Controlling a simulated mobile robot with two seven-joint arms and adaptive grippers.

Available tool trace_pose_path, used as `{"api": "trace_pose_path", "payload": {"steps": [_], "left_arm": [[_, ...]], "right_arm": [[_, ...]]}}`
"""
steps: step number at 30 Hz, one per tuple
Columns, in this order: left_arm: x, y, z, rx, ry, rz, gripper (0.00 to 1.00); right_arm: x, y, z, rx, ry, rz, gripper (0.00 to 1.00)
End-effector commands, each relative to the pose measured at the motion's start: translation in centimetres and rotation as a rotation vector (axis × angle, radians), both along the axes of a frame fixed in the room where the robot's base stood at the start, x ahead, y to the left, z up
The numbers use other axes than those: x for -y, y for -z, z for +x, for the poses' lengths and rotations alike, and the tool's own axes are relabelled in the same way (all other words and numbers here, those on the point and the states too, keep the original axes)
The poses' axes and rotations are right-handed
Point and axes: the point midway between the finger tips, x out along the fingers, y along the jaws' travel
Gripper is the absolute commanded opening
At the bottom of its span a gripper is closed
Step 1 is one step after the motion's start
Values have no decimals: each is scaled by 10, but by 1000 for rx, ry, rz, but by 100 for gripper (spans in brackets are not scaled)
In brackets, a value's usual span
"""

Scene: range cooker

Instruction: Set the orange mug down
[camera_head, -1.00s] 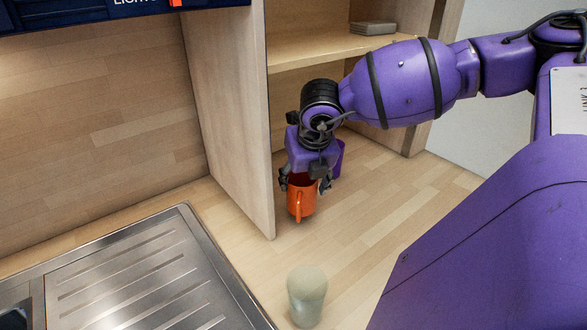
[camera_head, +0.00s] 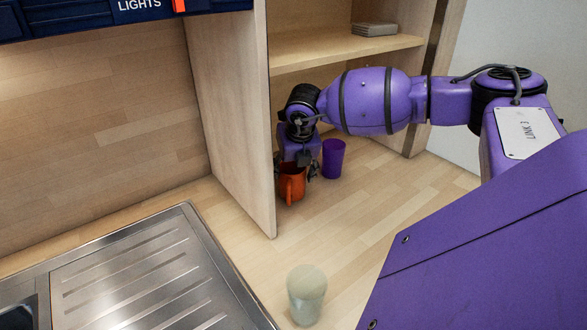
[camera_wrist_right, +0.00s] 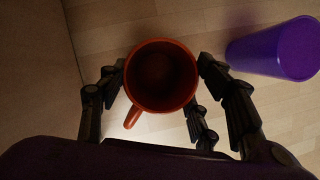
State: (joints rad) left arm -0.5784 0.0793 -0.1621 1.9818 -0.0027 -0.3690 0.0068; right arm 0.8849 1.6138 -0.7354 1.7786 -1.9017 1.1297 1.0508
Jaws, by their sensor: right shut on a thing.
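The orange mug (camera_head: 292,184) is upright, low in the cabinet bay near the wooden side panel, its handle toward the camera. My right gripper (camera_head: 296,172) comes from above and is shut on the mug. In the right wrist view the mug (camera_wrist_right: 161,75) sits between the fingers (camera_wrist_right: 162,78), empty inside, handle pointing lower left. Whether its base touches the counter I cannot tell. My left gripper is not in view.
A purple cup (camera_head: 333,158) stands just right of the mug. A pale greenish cup (camera_head: 306,294) stands at the front. The wooden side panel (camera_head: 232,110) is close on the left. A metal drainer (camera_head: 150,275) lies front left. A shelf (camera_head: 340,47) holds grey items (camera_head: 374,29).

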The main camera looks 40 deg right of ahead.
Motion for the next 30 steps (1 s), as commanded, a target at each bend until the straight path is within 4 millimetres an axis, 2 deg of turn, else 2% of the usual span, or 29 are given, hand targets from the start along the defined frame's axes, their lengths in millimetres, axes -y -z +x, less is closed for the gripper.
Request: {"api": "trace_pose_path", "payload": {"steps": [5,6,9,18,22,26,30], "left_arm": [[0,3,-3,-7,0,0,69],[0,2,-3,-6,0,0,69],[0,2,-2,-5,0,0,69],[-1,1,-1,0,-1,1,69],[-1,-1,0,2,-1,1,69],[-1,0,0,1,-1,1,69],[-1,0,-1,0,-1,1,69]], "right_arm": [[0,4,0,0,0,-1,4],[0,3,0,-1,0,0,64],[0,3,0,-1,0,0,77],[0,2,0,0,0,-1,77],[0,-5,-1,0,0,-1,77],[-4,-23,-8,1,0,-3,77],[-9,-52,-19,1,0,-4,77]]}}
